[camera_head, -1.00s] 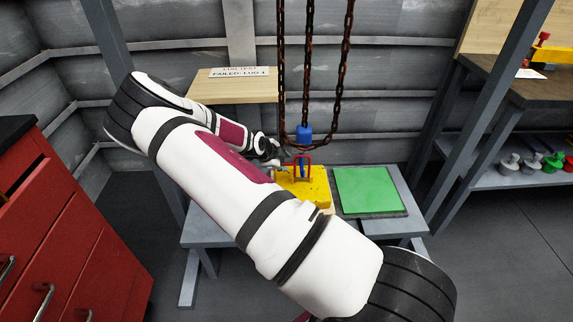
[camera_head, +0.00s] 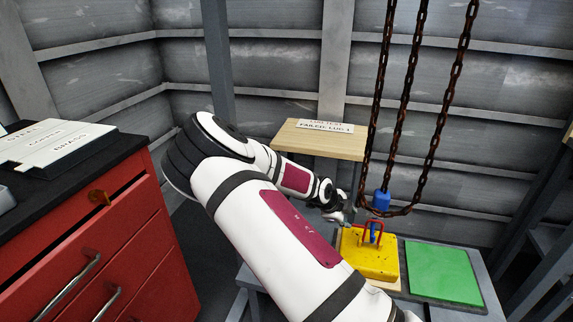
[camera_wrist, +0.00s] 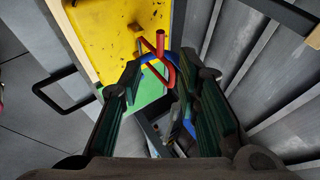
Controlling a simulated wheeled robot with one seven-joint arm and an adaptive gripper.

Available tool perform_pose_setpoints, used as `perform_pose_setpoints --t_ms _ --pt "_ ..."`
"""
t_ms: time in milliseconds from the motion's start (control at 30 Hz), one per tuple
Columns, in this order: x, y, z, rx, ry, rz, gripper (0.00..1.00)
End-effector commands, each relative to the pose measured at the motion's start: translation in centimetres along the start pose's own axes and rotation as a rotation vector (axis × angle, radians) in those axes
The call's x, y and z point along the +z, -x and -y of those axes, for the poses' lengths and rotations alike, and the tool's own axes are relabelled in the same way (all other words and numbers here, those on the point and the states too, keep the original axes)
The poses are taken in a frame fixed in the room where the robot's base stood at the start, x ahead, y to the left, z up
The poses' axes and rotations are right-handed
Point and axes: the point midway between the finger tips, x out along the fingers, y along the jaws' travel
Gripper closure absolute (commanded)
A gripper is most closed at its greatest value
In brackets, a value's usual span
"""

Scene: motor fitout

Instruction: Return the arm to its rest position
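My white and maroon arm reaches from the bottom of the head view toward the bench. My gripper (camera_head: 342,216) is just left of the blue hook block (camera_head: 381,200) and above the left edge of the yellow block (camera_head: 370,256). In the wrist view, the fingers of my gripper (camera_wrist: 160,75) stand apart with nothing held between them. Beyond them are the red shackle (camera_wrist: 160,60), part of the yellow block (camera_wrist: 110,35) and the green pad (camera_wrist: 140,98). The red shackle (camera_head: 372,232) stands on the yellow block.
Rusty chains (camera_head: 401,110) hang close to the right of my gripper. A wooden shelf (camera_head: 318,143) with a label is behind it. A red cabinet (camera_head: 110,240) stands at the left, and the green pad (camera_head: 444,273) lies right of the yellow block.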

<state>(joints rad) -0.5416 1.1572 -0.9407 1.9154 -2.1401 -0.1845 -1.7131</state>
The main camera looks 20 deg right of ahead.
Motion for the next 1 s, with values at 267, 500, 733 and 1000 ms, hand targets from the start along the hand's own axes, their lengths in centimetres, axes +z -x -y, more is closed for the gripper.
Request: perform_pose_setpoints --t_ms 267,500,733,1000 --pt "0.2 1.7 1.6 -0.023 -0.242 0.062 0.70" --pt "-1.7 7.2 5.7 -0.055 -0.948 0.177 0.70" --pt "-6.4 12.9 7.6 -0.038 -1.631 0.202 0.70" --pt "-13.0 19.9 5.8 0.037 -2.368 0.105 0.70"
